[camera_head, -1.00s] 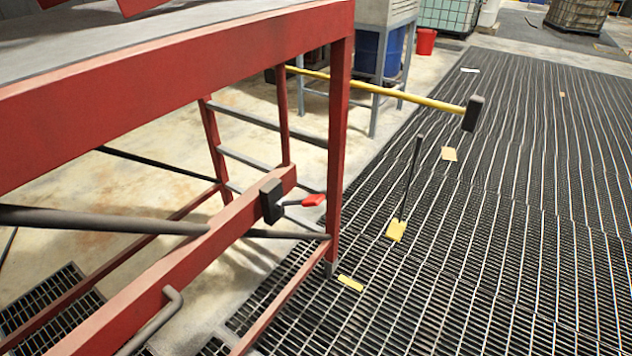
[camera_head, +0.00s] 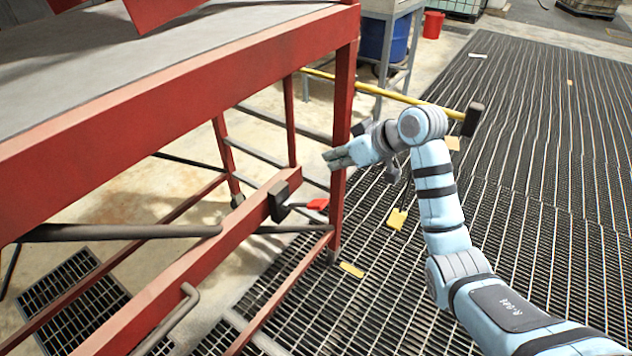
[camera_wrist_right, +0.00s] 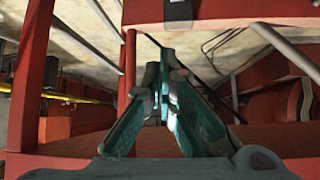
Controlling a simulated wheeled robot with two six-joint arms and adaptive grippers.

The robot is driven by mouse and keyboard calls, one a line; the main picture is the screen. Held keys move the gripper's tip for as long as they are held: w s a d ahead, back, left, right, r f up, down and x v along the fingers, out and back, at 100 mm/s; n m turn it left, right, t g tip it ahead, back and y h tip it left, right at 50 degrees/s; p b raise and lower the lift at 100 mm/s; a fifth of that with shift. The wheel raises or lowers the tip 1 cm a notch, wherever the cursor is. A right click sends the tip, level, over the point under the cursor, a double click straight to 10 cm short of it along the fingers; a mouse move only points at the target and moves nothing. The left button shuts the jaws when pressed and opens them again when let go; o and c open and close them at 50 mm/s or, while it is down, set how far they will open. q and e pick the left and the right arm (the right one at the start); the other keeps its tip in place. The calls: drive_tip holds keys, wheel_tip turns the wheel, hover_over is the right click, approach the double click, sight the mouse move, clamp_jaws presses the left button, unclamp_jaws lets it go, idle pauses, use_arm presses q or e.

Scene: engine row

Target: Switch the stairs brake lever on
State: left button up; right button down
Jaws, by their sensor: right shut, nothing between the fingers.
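The brake lever is a short dark arm with a red grip (camera_head: 318,204), reaching out to the right from a black block (camera_head: 279,201) on a low red rail of the stairs (camera_head: 344,120). My right gripper (camera_head: 338,158) is shut and empty, above and slightly right of the red grip, beside the red corner post and apart from the lever. The wrist view also shows its closed fingers (camera_wrist_right: 163,85) among red beams. I cannot pick out the lever surely in the wrist view. My left gripper is not in view.
A yellow-bladed tool (camera_head: 397,218) stands on the floor grating (camera_head: 540,200). A blue drum (camera_head: 400,38) and a red bucket (camera_head: 433,24) are at the back. The grating at right is open.

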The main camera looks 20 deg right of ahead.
drive_tip(key=s, duration=0.1)
drive_tip(key=n, duration=0.1)
drive_tip(key=s+r+g, duration=0.1)
drive_tip(key=shift+s+a, duration=0.3)
drive_tip(key=shift+a, duration=0.1)
drive_tip(key=shift+w, duration=0.1)
hover_over(317, 201)
drive_tip(key=w+a, duration=0.2)
drive_tip(key=f, duration=0.3)
drive_tip(key=f+b, duration=0.1)
drive_tip(key=f, duration=0.3)
drive_tip(key=shift+s+d+f, duration=0.2)
drive_tip(key=shift+f, duration=0.05)
drive_tip(key=shift+s+d+f, duration=0.3)
drive_tip(key=shift+f, duration=0.2)
drive_tip(key=shift+s+d+f, duration=0.25)
drive_tip(key=shift+s+f, duration=0.05)
drive_tip(key=shift+f, duration=0.25)
drive_tip(key=shift+s+d+f, duration=0.3)
drive_tip(key=shift+f, duration=0.2)
drive_tip(key=shift+a+f, duration=0.1)
